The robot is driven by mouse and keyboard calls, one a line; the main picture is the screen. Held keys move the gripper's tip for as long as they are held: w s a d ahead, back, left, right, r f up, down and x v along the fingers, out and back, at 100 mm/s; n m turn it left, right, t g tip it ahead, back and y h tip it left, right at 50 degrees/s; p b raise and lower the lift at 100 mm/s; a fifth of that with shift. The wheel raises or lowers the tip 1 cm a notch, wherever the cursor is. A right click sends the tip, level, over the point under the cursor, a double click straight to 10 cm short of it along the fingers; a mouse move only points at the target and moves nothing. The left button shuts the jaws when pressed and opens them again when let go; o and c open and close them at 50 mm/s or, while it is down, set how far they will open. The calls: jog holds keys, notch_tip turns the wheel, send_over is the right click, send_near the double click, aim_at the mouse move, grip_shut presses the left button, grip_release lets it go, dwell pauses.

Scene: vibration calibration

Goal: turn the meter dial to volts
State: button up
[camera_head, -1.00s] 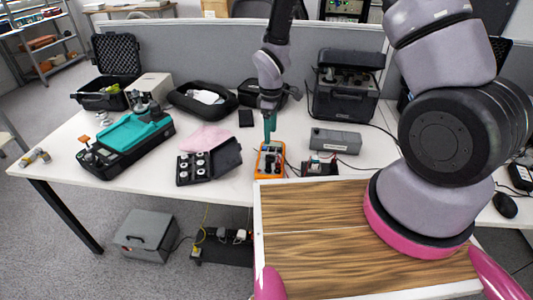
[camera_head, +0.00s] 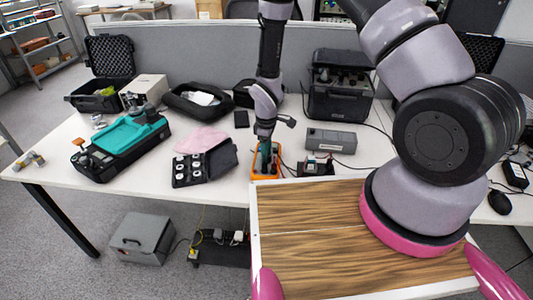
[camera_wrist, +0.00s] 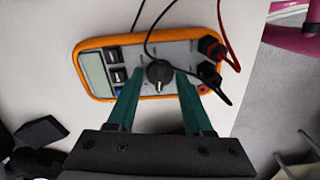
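The orange meter (camera_head: 257,176) lies on the white table, just beyond the wooden board. In the wrist view the meter (camera_wrist: 88,42) shows its grey face, a display (camera_wrist: 94,72) at left and a round black dial (camera_wrist: 158,72) near the middle. A pale mark on the dial points toward the bottom of the picture; I cannot read any labels. My gripper (camera_wrist: 158,88) has its two green fingers apart, one on each side of the dial, with a gap visible. Contact is not clear. In the head view my gripper (camera_head: 266,154) is over the meter and hides part of its face.
Black and red leads (camera_wrist: 226,45) plug into the meter's right end; a black cable crosses above the dial. A black case of round pieces (camera_head: 190,170) lies left of the meter. A small black device (camera_head: 316,167) and grey box (camera_head: 331,139) stand right.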

grip_shut()
jog(key=m, duration=0.4)
jog(key=shift+m, duration=1.8)
jog(key=o, duration=0.6)
grip_release()
jog(key=shift+c, duration=0.2)
